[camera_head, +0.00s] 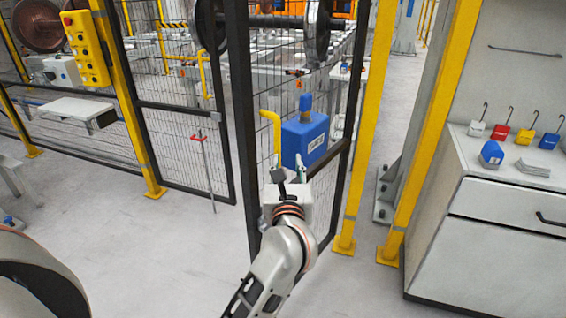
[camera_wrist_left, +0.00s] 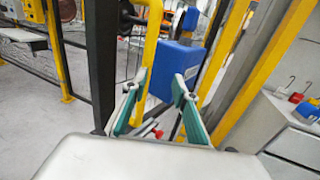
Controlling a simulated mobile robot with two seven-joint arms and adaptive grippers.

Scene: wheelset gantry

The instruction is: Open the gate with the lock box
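The gate (camera_head: 244,110) is a black-framed mesh panel in the middle of the head view. Its left upright stands nearer me than the neighbouring fence panel, so it looks ajar. The blue lock box (camera_head: 305,138) with a white label is on it; it also shows in the wrist view (camera_wrist_left: 178,62). A yellow bent handle (camera_head: 276,128) is left of the box, also in the wrist view (camera_wrist_left: 151,42). My left gripper (camera_head: 288,170) is just below the box and handle. In the wrist view its teal fingers (camera_wrist_left: 160,82) are apart, with nothing clearly held; contact is unclear. My right gripper is not visible.
A yellow post (camera_head: 367,110) stands right of the gate. A grey cabinet (camera_head: 490,235) with coloured padlocks is farther right. A fence panel (camera_head: 185,108) with a red-handled rod (camera_head: 204,165) stands left. The floor (camera_head: 170,245) left of the gate is clear.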

